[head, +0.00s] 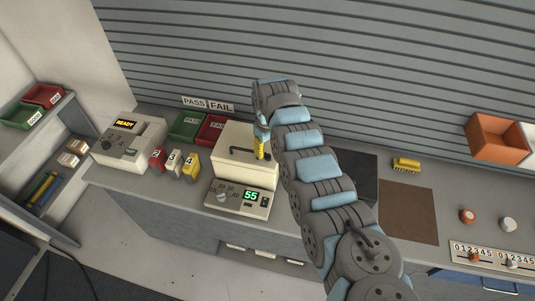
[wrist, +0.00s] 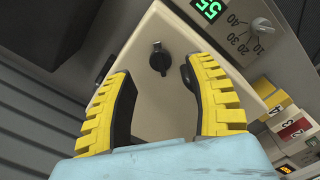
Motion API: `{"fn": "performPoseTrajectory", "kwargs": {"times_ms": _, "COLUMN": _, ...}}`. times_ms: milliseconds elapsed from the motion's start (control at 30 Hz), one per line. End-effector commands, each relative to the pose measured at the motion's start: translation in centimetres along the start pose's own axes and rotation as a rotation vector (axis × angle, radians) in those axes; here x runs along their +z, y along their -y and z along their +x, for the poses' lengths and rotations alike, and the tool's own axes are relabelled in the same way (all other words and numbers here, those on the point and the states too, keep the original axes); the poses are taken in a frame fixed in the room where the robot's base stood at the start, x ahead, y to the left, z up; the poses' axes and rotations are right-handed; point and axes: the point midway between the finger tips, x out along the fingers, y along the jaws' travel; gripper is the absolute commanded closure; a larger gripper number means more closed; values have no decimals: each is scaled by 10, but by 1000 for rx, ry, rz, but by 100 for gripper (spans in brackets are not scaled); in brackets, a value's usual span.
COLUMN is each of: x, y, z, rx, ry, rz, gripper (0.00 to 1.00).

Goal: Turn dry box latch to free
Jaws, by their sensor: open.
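My gripper (wrist: 162,80) has yellow, black-padded fingers, spread open and empty. The knob appears between and beyond the fingertips, with no visible contact. In the head view my gripper (head: 260,146) is above the box, hiding part of its lid.
A control panel (head: 236,199) with a green 55 display and a dial stands before the box. Red, white and yellow blocks (head: 174,162), a READY unit (head: 128,140) and PASS/FAIL bins (head: 187,125) are to the left. A brown mat (head: 408,212) lies to the right.

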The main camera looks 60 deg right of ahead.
Motion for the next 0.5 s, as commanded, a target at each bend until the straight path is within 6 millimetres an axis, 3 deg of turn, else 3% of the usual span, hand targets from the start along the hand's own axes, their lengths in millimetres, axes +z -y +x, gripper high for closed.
{"fn": "performPoseTrajectory", "kwargs": {"times_ms": 233, "x": 0, "y": 1, "z": 27, "rx": -1, "ry": 1, "rz": -1, "gripper": 46}}
{"fn": "performPoseTrajectory", "kwargs": {"times_ms": 500, "x": 0, "y": 1, "z": 36, "rx": -1, "ry": 0, "rz": -1, "gripper": 46}}
